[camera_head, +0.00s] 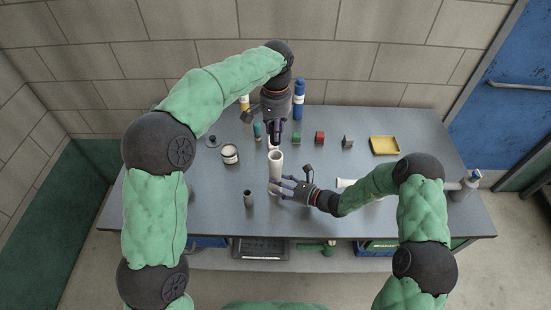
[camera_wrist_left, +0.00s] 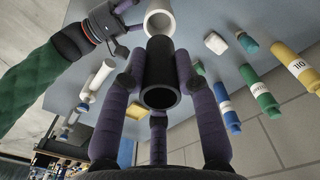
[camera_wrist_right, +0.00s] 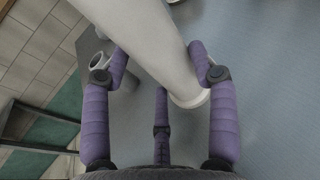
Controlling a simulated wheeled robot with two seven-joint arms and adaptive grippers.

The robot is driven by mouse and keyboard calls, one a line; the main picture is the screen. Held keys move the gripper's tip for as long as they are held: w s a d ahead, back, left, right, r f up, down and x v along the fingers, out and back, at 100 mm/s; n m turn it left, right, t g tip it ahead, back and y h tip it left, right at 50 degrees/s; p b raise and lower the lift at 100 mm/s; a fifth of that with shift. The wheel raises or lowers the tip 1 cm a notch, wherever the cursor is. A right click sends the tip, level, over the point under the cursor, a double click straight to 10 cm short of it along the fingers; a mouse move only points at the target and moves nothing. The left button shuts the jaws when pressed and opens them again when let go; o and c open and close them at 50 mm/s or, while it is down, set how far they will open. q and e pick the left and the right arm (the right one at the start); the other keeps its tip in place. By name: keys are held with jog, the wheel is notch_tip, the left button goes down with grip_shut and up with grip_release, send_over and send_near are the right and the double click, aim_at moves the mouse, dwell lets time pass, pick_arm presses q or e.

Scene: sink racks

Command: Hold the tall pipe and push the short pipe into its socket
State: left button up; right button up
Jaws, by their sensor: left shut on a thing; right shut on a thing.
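The tall white pipe (camera_head: 276,172) stands upright on the grey table, its open top facing up. My right gripper (camera_head: 276,187) is shut on it low down; the right wrist view shows the fingers around the white pipe (camera_wrist_right: 150,42) and its flared base. My left gripper (camera_head: 274,137) is above and behind the tall pipe's top. In the left wrist view it is shut on the short dark pipe (camera_wrist_left: 159,75), whose near end is open. The short pipe's far end overlaps the white rim (camera_wrist_left: 160,22) in that view; I cannot tell whether they touch. My fingers mostly hide the short pipe in the head view.
A white can (camera_head: 229,155) and a dark upright cylinder (camera_head: 248,198) stand left of the tall pipe. Green (camera_head: 297,138) and red (camera_head: 320,137) blocks, a yellow tray (camera_head: 384,146) and a blue bottle (camera_head: 299,102) are behind and right.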

pick_arm(q)
send_over(276, 155)
jog(key=s, duration=0.2)
notch_tip(276, 155, down, 10)
jog(key=shift+r, duration=0.25)
jog(key=shift+f, duration=0.2)
jog(key=shift+s+a+f, duration=0.1)
jog(key=shift+s+f, duration=0.1)
jog(key=shift+f, duration=0.5)
pick_arm(e)
jog(key=shift+s, duration=0.15)
pick_arm(q)
jog(key=o, duration=0.8)
jog(key=shift+o, duration=1)
jog(key=shift+f, duration=0.15)
jog(key=shift+r, duration=0.2)
